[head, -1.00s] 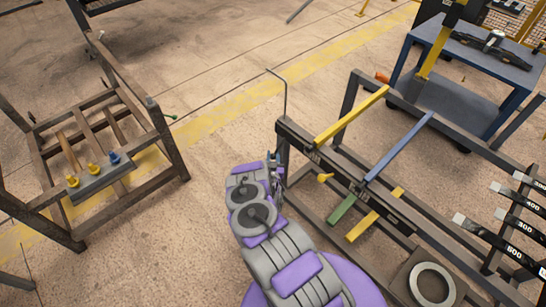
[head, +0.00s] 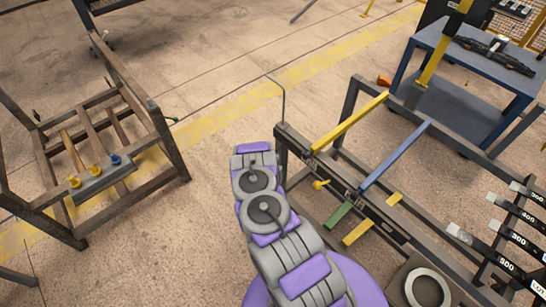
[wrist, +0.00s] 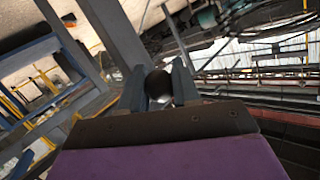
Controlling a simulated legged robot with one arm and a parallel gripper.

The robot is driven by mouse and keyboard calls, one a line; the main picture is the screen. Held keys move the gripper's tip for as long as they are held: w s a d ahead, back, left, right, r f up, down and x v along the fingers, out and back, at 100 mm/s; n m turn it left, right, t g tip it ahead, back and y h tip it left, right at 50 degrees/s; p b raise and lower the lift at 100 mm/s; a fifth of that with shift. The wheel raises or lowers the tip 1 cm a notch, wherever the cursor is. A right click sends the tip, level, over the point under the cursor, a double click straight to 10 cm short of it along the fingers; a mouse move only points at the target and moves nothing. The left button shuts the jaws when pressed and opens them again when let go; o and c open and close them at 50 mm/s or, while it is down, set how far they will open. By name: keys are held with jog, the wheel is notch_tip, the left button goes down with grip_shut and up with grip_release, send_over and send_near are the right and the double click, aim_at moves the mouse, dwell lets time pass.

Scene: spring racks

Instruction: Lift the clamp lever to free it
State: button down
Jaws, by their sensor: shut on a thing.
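In the wrist view my gripper (wrist: 158,92) has its two blue-grey fingers closed around a dark round knob (wrist: 158,82), which looks like the end of the clamp lever. A pale, shiny part shows just below the knob between the fingers. The rest of the lever is hidden. In the head view my arm reaches up beside the left end of the dark rack (head: 292,138), and the fingers and the knob cannot be made out there.
The rack carries a yellow bar (head: 350,122) and a blue bar (head: 396,155), with a yellow knob (head: 320,184) on its front rail. A brown frame (head: 165,140) stands left. A blue cart (head: 470,65) is at the back right. Open floor lies between the frame and the rack.

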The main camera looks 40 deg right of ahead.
jog(key=r, duration=0.1)
jog(key=r+m+y+p, duration=0.1)
jog(key=r+m+g+y+p, duration=0.1)
jog(key=r, duration=0.1)
jog(key=shift+a, duration=0.4)
notch_tip(320, 180, up, 2)
jog(key=shift+r+m+g+y, duration=0.2)
jog(key=shift+m+g+y, duration=0.4)
jog(key=shift+y, duration=0.5)
notch_tip(320, 180, up, 2)
jog(key=shift+d+m+y+b, duration=0.15)
jog(key=shift+m+y+b, duration=0.45)
jog(key=shift+y, duration=0.1)
jog(key=shift+w+d+r, duration=0.1)
jog(key=shift+d+r, duration=0.2)
jog(key=shift+r, duration=0.35)
jog(key=shift+w+d+r, duration=0.1)
jog(key=shift+d+r, duration=0.2)
jog(key=shift+r, duration=0.3)
jog(key=c, duration=0.9)
grip_release()
jog(key=shift+s, duration=0.1)
jog(key=shift+o, duration=0.4)
jog(key=shift+d+f, duration=0.1)
jog(key=shift+f, duration=0.05)
jog(key=shift+s, duration=0.1)
